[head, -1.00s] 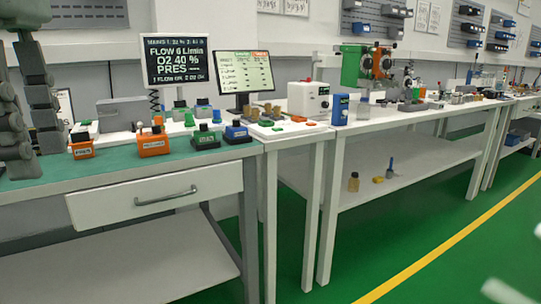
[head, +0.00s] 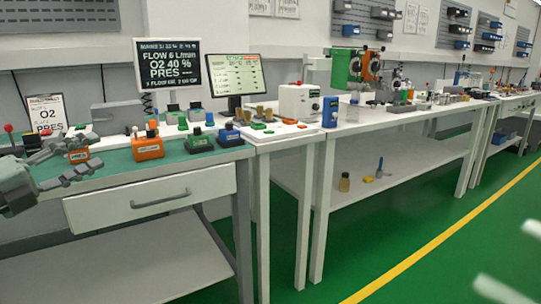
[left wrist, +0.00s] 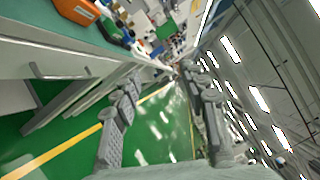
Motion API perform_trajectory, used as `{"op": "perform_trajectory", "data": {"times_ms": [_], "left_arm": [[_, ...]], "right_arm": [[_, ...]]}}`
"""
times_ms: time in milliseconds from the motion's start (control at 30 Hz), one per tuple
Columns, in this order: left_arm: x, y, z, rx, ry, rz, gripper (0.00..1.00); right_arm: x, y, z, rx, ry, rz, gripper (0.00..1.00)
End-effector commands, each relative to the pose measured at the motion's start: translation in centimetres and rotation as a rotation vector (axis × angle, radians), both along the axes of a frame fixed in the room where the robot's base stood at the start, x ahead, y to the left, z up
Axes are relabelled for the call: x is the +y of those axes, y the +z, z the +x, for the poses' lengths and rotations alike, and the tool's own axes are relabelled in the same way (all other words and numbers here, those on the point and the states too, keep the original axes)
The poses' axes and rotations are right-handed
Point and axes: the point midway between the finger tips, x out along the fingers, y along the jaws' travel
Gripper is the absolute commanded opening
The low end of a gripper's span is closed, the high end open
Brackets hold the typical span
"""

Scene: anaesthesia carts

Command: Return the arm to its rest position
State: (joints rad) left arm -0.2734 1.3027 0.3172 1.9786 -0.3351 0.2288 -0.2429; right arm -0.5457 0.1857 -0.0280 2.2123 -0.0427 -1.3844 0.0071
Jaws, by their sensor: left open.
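My left gripper (head: 99,152) comes in at the left edge in the head view, in front of the green-topped cart (head: 185,158) and level with its top edge. Its two grey fingers are apart and point right, with nothing between them. In the left wrist view the open fingers (left wrist: 160,85) frame the green floor and the row of benches, and hold nothing. The left arm behind the hand is mostly out of frame. My right gripper does not show.
A drawer handle (head: 160,199) juts out below. A display (head: 168,64) stands behind. Green floor (head: 400,240) is clear at the right. A pale blur (head: 505,290) is unclear.

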Motion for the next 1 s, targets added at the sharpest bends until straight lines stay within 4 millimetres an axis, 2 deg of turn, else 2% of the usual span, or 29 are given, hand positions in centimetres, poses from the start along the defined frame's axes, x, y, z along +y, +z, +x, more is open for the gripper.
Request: {"op": "perform_trajectory", "data": {"times_ms": [33,100,167,200,267,300,367,400,467,500,567,600,700,833,900,1000], "left_arm": [[2.4,-3.2,0.5,0.058,0.110,-0.143,0.43],[5.4,-7.6,0.8,0.137,0.256,-0.306,0.43],[7.4,-11.8,0.5,0.209,0.372,-0.430,0.43],[8.4,-14.6,0.0,0.257,0.448,-0.506,0.43],[9.5,-19.0,-1.0,0.334,0.555,-0.615,0.43],[10.0,-21.8,-1.9,0.384,0.624,-0.681,0.43],[10.2,-26.2,-3.5,0.463,0.725,-0.775,0.43],[10.1,-29.0,-4.7,0.519,0.790,-0.833,0.43],[9.5,-33.0,-6.8,0.602,0.885,-0.914,0.43],[8.8,-35.7,-8.3,0.660,0.946,-0.964,0.43],[7.5,-39.3,-10.8,0.748,1.037,-1.034,0.43],[6.3,-41.6,-12.4,0.808,1.095,-1.076,0.43],[2.7,-46.5,-16.9,0.962,1.233,-1.169,0.43],[-2.2,-50.7,-22.0,1.142,1.378,-1.249,0.43],[-4.5,-52.0,-24.1,1.217,1.433,-1.274,0.43],[-6.7,-53.0,-26.1,1.291,1.487,-1.294,0.43]], "right_arm": [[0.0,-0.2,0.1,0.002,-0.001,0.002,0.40],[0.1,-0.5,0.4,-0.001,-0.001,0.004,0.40],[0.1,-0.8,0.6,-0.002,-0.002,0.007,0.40],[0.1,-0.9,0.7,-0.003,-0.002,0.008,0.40],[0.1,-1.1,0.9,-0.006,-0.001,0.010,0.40],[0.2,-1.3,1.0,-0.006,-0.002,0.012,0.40],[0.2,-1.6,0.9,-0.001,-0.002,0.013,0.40],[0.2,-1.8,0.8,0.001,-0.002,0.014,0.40],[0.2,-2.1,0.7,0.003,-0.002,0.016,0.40],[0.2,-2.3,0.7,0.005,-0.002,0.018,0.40],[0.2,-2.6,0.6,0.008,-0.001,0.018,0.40],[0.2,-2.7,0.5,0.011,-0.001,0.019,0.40],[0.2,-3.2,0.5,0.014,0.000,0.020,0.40],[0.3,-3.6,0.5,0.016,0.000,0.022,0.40],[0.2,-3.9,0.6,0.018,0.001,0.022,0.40],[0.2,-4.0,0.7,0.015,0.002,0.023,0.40]]}}
